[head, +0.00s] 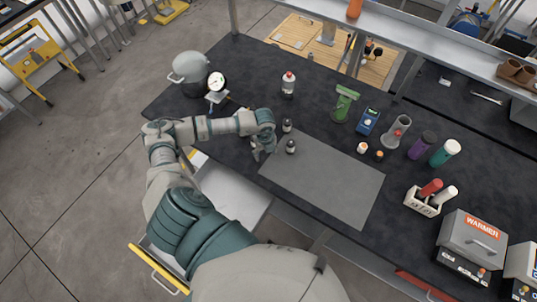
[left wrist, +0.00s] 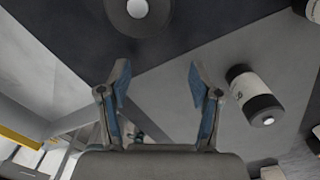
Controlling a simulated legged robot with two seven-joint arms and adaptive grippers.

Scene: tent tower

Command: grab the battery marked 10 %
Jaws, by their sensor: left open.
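Two small dark cylinders with pale bands stand near the edge of the grey mat (head: 330,184), one farther back (head: 287,125) and one nearer (head: 291,146). No 10 % mark is readable on either, so I cannot tell which is the battery named. My left gripper (head: 259,152) is open beside them, to their left. In the left wrist view its fingers (left wrist: 157,84) are spread with nothing between them. There, a black cylinder with a white label (left wrist: 254,92) is right of the fingers, and a dark round-topped one (left wrist: 138,14) is ahead. My right gripper is not in view.
A grey pot (head: 189,68) and a dial gauge (head: 216,81) stand at the back left of the dark bench. A white bottle with a red cap (head: 288,84) stands behind the cylinders. The mat's middle is clear.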

